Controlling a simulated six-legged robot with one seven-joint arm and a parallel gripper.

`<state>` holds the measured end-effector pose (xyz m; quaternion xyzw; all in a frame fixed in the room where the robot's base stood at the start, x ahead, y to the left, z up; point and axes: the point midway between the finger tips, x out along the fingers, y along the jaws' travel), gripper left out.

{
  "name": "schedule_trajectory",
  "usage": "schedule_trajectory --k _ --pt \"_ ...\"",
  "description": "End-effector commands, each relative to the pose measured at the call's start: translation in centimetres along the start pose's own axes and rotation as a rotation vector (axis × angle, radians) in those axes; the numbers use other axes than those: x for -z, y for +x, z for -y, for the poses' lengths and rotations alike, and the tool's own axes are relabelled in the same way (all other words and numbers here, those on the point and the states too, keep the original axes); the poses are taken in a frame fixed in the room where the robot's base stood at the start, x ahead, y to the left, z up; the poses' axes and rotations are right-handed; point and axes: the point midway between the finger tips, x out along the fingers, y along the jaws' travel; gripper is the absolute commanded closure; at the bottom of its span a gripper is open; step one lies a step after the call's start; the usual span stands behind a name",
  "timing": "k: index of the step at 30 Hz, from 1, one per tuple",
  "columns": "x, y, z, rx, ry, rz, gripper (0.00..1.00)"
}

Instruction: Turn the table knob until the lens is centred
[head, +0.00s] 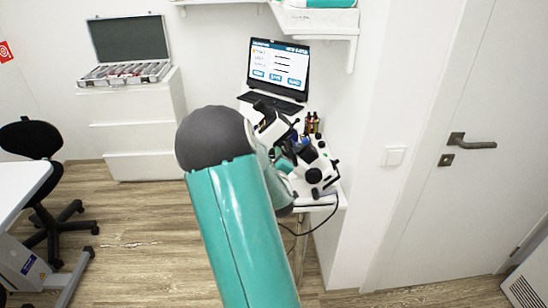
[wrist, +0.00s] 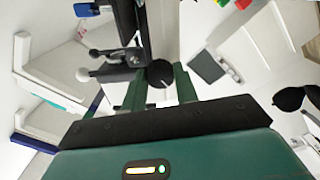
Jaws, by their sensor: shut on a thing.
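A black round knob (wrist: 160,73) with a thin pale mark shows in the wrist view, between the two green fingers of my gripper (wrist: 159,80). My gripper is shut on this knob. In the head view my arm hides most of the gripper and its hold. A white and black instrument (head: 325,164) stands on the small white table (head: 338,203) beyond my arm. It has a round black knob (head: 314,175) on its near side; I cannot tell whether this is the held one. I cannot make out the lens or whether it is centred.
An open laptop (head: 279,65) stands behind the instrument, with small bottles (head: 312,122) nearby. A dark cable (head: 318,226) hangs off the table. A white drawer unit (head: 140,127) with an open case (head: 128,52) is at left. A door (head: 465,190) is at right.

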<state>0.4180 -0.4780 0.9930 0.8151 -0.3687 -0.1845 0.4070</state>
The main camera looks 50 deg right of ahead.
Motion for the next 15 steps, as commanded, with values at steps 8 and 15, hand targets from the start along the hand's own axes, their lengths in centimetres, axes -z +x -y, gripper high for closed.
schedule_trajectory --k 8,15 --pt "0.05 0.23 -0.15 -0.003 0.034 -0.001 0.93" --pt "0.14 0.41 -0.15 -0.003 0.174 -0.003 0.93"
